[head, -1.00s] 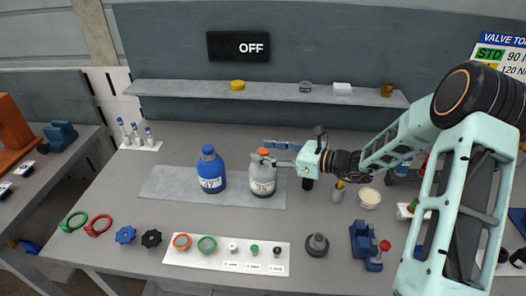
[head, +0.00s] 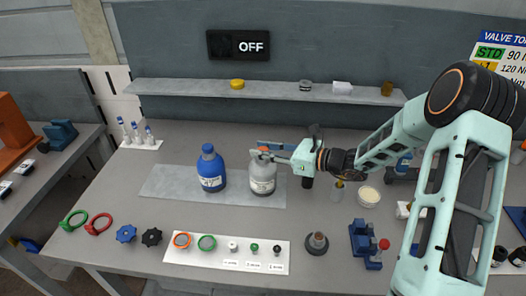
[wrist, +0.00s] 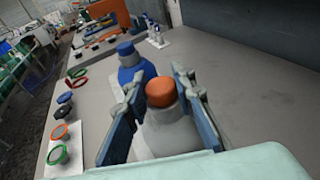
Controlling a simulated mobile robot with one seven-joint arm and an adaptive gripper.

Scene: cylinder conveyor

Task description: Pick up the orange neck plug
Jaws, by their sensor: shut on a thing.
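The orange neck plug (head: 263,149) sits at the top of the grey-white cylinder (head: 263,178), which stands upright on the bench. In the wrist view, the plug (wrist: 160,92) is between the two fingers of my gripper (wrist: 160,82), above the cylinder's grey shoulder (wrist: 168,132). My gripper (head: 270,155) reaches in from the right at plug height and is shut on the plug. The exact finger contact is hard to make out. I cannot tell whether the plug is lifted from the neck.
A blue cylinder (head: 211,171) stands close to the left. A white panel (head: 218,259) with rings and small plugs lies in front. A shelf (head: 270,92) runs along the back wall. A blue vise-like tool (head: 364,243) stands at the right.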

